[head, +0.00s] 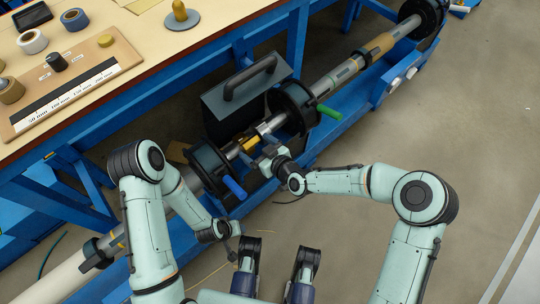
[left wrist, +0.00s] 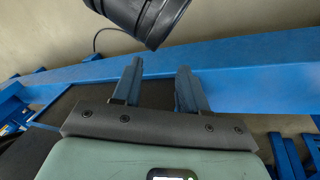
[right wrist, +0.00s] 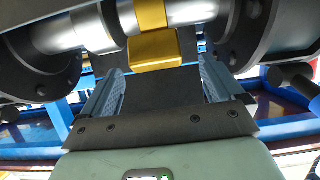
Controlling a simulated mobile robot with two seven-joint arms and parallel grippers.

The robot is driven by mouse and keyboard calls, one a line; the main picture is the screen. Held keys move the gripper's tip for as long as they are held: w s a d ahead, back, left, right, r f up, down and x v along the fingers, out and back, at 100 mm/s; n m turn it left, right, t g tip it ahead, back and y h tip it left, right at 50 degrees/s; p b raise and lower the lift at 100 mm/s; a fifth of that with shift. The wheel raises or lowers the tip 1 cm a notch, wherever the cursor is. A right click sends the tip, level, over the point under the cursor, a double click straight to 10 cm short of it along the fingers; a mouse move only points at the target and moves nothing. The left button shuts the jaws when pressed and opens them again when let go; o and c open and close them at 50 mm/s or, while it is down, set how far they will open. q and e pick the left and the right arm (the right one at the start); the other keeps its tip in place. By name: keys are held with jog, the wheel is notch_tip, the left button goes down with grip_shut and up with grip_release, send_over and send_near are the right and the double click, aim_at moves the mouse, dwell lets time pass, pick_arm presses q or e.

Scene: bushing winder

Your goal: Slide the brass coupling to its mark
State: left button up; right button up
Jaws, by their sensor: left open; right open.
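The brass coupling (head: 249,143) sits on the silver shaft between two black ring-shaped supports. It also shows in the right wrist view (right wrist: 155,48), with a square block on its near side. My right gripper (head: 262,158) is at the coupling. In the right wrist view its two fingers (right wrist: 161,85) are apart, one on each side below the block, and no grip on it shows. My left gripper (left wrist: 160,80) is open and empty beside a blue beam; in the head view it is low near the left end of the machine. I cannot make out the coupling's mark.
A black box with a handle (head: 248,85) stands behind the shaft. The supports carry a green handle (head: 329,112) and a blue handle (head: 234,188). A table (head: 120,75) with tape rolls and a ruler board (head: 75,95) is at upper left. Floor at right is clear.

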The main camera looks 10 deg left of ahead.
pick_arm(q)
jog(key=shift+s+d+r+g+p, duration=0.2)
jog(key=shift+s+d+r+p, duration=0.2)
jog(key=shift+s, duration=0.25)
jog(key=shift+s+d+r+g+p, duration=0.2)
jog(key=shift+s+d+r+p, duration=0.05)
jog(key=shift+s+r, duration=0.3)
pick_arm(e)
jog(key=v, duration=0.8)
jog(key=shift+s+d, duration=0.2)
jog(key=shift+s, duration=0.05)
jog(key=shift+r, duration=0.1)
